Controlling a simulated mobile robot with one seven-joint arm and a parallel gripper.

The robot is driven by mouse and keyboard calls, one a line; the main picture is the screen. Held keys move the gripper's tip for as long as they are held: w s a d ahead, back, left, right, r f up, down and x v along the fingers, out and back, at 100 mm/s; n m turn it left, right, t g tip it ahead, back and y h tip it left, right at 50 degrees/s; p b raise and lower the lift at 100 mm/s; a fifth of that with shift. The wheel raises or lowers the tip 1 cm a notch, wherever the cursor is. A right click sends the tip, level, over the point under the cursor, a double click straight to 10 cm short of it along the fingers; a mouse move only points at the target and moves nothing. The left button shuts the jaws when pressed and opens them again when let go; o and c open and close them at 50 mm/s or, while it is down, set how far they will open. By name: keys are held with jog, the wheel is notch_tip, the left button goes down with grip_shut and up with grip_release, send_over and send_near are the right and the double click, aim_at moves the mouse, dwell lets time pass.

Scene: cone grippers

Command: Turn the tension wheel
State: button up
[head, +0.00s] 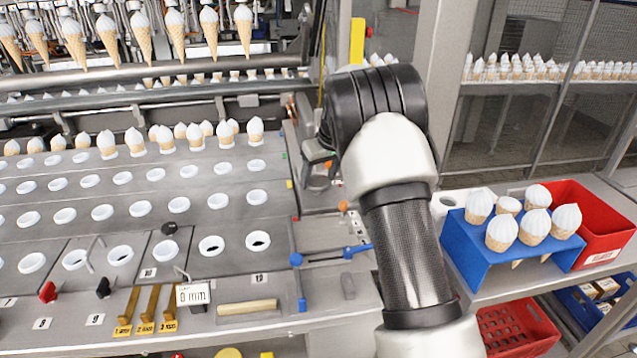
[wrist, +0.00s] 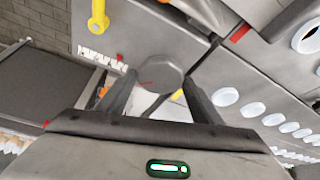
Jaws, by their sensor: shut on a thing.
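The tension wheel (wrist: 158,72) is a grey round knob with a small red mark on its face, in the upper middle of the wrist view. My gripper (wrist: 160,95) has one finger on each side of the wheel and is shut on it. In the head view my gripper (head: 318,165) points down beside the machine bed, left of my black and white arm. The arm hides part of that area. The wheel's own outline is hard to make out there.
The machine bed (head: 150,215) with rows of white-rimmed holes and cones lies left. A blue lever (head: 345,252) is in front of the gripper. A blue cone rack (head: 478,262) and red bin (head: 590,240) stand right. A yellow post (head: 357,40) rises behind.

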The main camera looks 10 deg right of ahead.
jog(key=shift+n, duration=0.6)
jog(key=shift+g, duration=0.3)
jog(key=o, duration=1)
jog(key=shift+o, duration=0.2)
jog(key=v, duration=1.2)
jog(key=shift+d, duration=0.35)
